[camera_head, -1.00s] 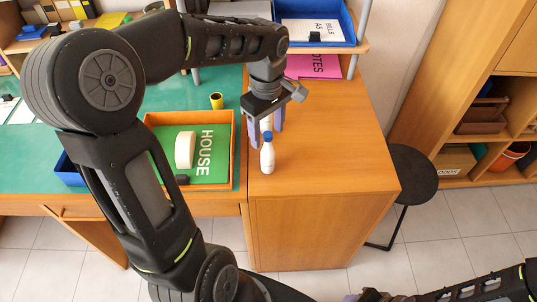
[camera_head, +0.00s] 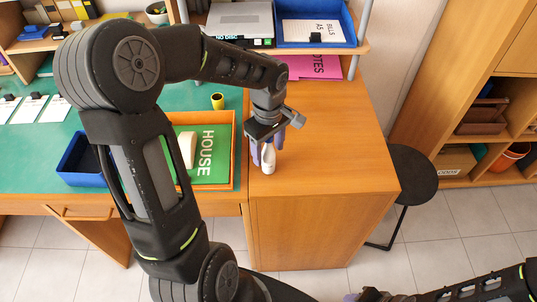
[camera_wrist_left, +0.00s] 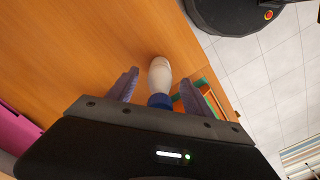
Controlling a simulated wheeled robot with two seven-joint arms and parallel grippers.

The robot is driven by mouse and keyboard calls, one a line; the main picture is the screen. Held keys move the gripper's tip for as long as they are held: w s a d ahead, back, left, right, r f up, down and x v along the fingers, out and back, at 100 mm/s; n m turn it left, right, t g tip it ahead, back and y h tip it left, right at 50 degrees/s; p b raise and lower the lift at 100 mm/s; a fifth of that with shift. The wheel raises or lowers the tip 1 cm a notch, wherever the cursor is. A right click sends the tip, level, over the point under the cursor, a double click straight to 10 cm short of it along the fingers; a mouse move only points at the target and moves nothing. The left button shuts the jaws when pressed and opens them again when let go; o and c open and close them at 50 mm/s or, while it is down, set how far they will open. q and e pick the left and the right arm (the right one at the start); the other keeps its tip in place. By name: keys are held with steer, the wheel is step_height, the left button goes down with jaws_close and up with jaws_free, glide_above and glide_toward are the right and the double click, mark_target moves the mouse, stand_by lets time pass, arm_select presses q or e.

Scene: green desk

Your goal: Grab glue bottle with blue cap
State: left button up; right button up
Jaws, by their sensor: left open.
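The white glue bottle (camera_head: 268,161) stands upright on the wooden cabinet top, near its left front edge. Its blue cap is mostly hidden by my gripper in the head view but shows in the left wrist view (camera_wrist_left: 160,101). My left gripper (camera_head: 268,153) is over the bottle with its purple fingers pointing down. In the left wrist view the open fingers are on either side of the bottle's white body (camera_wrist_left: 160,75), with gaps visible. My right gripper (camera_head: 368,296) shows only in part at the bottom edge, and its jaws cannot be made out.
An orange tray (camera_head: 235,150) with a green HOUSE sheet and a white roll lies just left. A yellow cup (camera_head: 217,101) and a blue bin (camera_head: 80,165) are on the green desk. A black stool (camera_head: 400,172) stands right. The cabinet top right of the bottle is clear.

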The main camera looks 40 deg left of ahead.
arm_select(q)
steer(key=shift+c, duration=0.3)
jaws_close()
stand_by(0.7)
